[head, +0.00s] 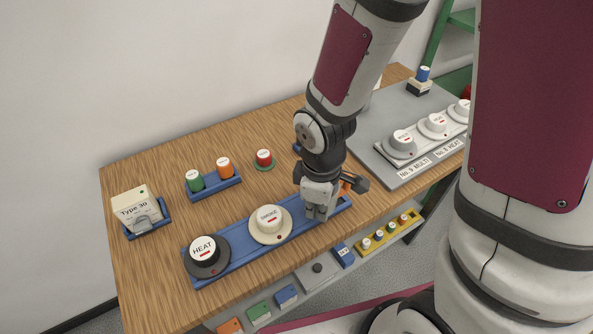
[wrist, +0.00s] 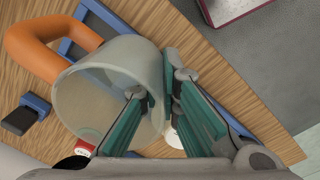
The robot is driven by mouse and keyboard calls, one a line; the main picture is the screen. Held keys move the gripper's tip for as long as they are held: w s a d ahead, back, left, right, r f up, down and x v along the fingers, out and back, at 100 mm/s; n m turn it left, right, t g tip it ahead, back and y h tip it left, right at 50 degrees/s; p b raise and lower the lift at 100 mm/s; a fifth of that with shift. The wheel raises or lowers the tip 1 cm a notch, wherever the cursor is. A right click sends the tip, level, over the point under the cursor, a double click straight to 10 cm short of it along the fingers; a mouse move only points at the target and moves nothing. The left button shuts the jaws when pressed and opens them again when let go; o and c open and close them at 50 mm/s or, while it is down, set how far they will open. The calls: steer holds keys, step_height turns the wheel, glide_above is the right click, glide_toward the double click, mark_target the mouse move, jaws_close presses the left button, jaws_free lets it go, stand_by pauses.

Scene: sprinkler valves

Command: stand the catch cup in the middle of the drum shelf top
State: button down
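The catch cup (wrist: 105,92), a pale translucent cup with a thick orange handle (wrist: 40,48), fills the left middle of the wrist view. My gripper (wrist: 156,90) has one teal finger inside the cup and one outside, close together on its wall; it looks shut on that wall. In the head view my gripper (head: 318,212) is at the right end of the blue rail and hides most of the cup; a bit of the orange handle (head: 348,186) shows. Whether the cup touches the surface below is unclear. I cannot make out the drum shelf top for certain.
The wooden bench (head: 135,255) carries the blue rail (head: 237,262) with HEAT (head: 203,251) and SMOKE (head: 268,220) knobs. Small blue racks (head: 213,188) and a card box (head: 137,206) stand left. A grey panel (head: 390,115) with several knobs is right. Lower trays line the front.

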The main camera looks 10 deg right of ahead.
steer(key=b, duration=0.1)
steer(key=w+b, duration=0.1)
steer(key=shift+a+f+b, duration=0.1)
steer(key=shift+f+b, duration=0.15)
steer(key=shift+b, duration=0.1)
steer(key=shift+w, duration=0.35)
steer(key=w, duration=0.4)
steer(key=w+a, duration=0.1)
steer(key=w, duration=0.3)
steer(key=w+f, duration=0.1)
steer(key=w, duration=0.3)
steer(key=shift+a+b, duration=0.2)
steer(key=shift+b, duration=0.2)
steer(key=shift+w+f, duration=0.15)
steer(key=shift+f, duration=1.55)
steer(key=shift+f, duration=0.2)
steer(key=c, duration=1.8)
jaws_free()
steer(key=shift+r, duration=0.1)
